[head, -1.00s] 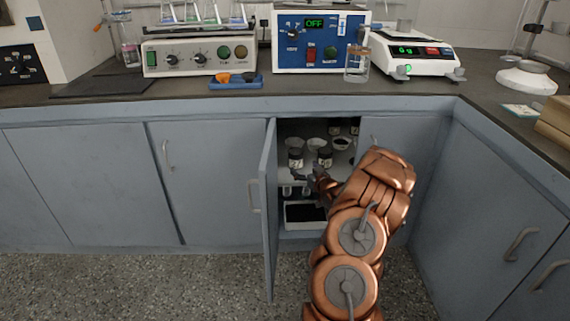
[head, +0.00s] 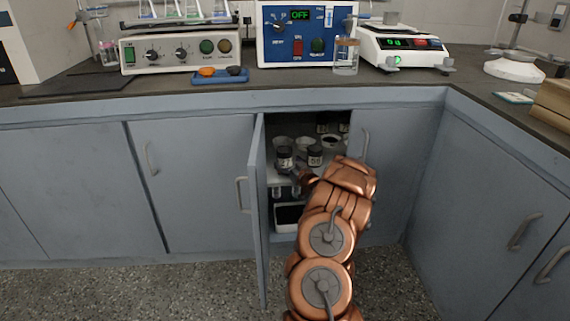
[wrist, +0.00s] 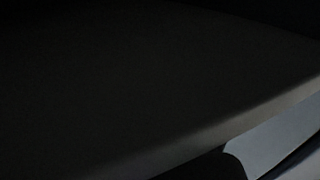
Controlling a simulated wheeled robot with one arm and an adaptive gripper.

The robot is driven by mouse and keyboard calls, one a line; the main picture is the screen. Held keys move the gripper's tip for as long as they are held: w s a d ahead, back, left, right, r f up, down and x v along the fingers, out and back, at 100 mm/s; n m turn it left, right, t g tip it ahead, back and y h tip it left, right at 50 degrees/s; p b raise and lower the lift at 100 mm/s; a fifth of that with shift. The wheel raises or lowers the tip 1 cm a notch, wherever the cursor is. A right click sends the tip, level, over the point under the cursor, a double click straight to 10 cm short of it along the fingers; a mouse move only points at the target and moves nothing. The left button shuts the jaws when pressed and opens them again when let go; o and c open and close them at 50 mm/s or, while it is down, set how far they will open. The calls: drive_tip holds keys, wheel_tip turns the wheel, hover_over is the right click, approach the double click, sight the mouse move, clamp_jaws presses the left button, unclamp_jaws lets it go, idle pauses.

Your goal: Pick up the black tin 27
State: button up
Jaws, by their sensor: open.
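Two dark tins with white labels stand on the upper shelf inside the open cabinet. The left one (head: 284,160) looks like the black tin 27, though its label is too small to read surely. The right tin (head: 315,157) stands beside it with a different label. My gripper (head: 297,177) is in the cabinet opening, just in front of and below the left tin at its right side. It is open and holds nothing visible. The wrist view is almost all a dark surface, with a pale edge at lower right; no tin can be made out there.
The cabinet door (head: 257,210) stands open close to the left of my arm. Pale bowls (head: 304,143) and more dark tins sit farther back on the shelf. A white tray (head: 287,217) is below. The counter above carries a blue instrument (head: 305,35) and a balance (head: 405,50).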

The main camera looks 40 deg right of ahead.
drive_tip(key=shift+w+d, duration=0.1)
drive_tip(key=shift+w, duration=0.3)
drive_tip(key=shift+c, duration=0.3)
drive_tip(key=c, duration=1.2)
